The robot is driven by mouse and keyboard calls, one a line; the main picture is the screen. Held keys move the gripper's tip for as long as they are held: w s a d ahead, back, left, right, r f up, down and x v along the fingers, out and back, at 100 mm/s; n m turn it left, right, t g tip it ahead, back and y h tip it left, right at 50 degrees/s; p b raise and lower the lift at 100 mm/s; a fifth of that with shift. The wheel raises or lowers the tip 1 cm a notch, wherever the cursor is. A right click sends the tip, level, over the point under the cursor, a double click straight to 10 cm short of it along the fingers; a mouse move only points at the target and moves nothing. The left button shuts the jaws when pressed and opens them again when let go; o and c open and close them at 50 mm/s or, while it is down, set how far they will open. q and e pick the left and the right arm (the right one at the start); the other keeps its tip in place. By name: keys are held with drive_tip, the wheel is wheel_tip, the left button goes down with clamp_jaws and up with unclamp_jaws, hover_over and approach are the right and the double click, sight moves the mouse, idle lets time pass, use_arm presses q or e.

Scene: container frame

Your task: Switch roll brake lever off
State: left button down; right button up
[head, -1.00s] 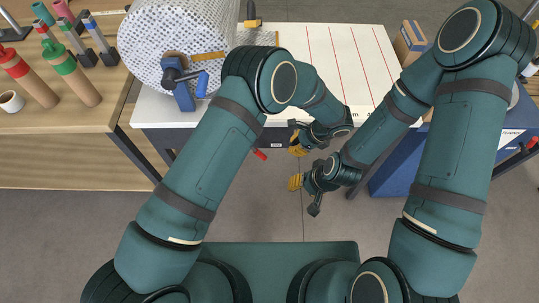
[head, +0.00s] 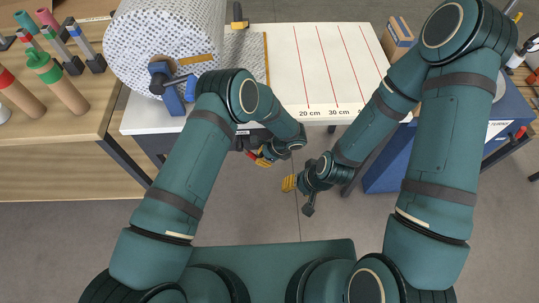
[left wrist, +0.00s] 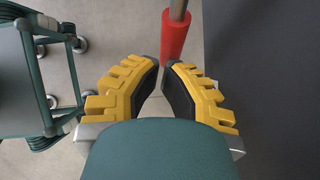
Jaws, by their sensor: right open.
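The roll brake lever has a red grip (head: 252,156) below the front edge of the white worktable. In the left wrist view its red grip (left wrist: 174,45) hangs from a metal rod, just ahead of the fingertips and toward the right finger. My left gripper (head: 264,159) is beside the red grip in the head view. In the left wrist view the yellow fingers of my left gripper (left wrist: 159,64) are apart, with nothing held between them. My right gripper (head: 290,184) is open and empty, lower and to the right. The lever's mounting is hidden by my left arm.
A large patterned roll (head: 165,45) lies at the left of the worktable (head: 345,60). A wooden bench (head: 70,145) with several coloured tools stands at the left. A blue cabinet (head: 395,165) is at the right. Floor (head: 250,215) before the worktable is clear.

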use_arm(q)
drive_tip(key=shift+a+f, duration=0.15)
idle(0.3)
drive_tip(key=shift+a+f+y+b, duration=0.2)
drive_tip(key=shift+f+y+b, duration=0.15)
drive_tip(key=shift+b, duration=0.3)
drive_tip(key=shift+a, duration=0.1)
